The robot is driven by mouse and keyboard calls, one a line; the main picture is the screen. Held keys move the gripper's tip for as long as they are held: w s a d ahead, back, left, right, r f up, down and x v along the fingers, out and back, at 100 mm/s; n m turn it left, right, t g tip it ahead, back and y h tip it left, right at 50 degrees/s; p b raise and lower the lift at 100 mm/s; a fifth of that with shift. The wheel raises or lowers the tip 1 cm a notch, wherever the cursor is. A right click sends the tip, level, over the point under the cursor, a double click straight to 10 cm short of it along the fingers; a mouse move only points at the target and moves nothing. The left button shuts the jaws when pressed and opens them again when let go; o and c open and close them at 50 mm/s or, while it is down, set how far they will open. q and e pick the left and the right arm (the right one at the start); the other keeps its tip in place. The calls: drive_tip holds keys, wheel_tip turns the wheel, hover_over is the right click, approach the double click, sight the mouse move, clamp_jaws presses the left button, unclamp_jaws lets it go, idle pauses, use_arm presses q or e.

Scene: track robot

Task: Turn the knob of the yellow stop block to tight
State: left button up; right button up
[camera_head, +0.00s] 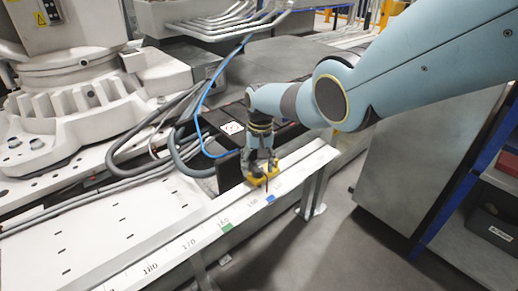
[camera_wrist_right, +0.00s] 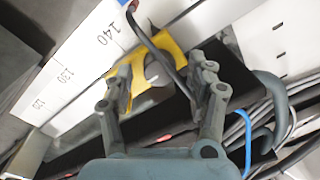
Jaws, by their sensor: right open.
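The yellow stop block (camera_head: 256,181) sits on the white scale rail, near a blue mark. It also shows in the right wrist view (camera_wrist_right: 172,46), where it curves around a grey part between my fingers. I cannot tell the knob's shape or its setting. My right gripper (camera_head: 262,163) is over the block, pointing down. In the right wrist view, my right gripper (camera_wrist_right: 160,80) has its two fingers apart, one on each side of the block's middle. I cannot tell whether they touch it. My left gripper is out of view.
The white scale rail (camera_head: 190,243) runs along the front with printed numbers and a green mark (camera_head: 225,226). Grey hoses and a blue cable (camera_head: 199,115) lie just behind the block. A large white machine base (camera_head: 60,130) stands at the left. Floor is open in front.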

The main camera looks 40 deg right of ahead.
sight(260, 168)
wheel_tip(260, 168, up, 11)
drive_tip(key=shift+s+d+r, duration=0.2)
idle(0.6)
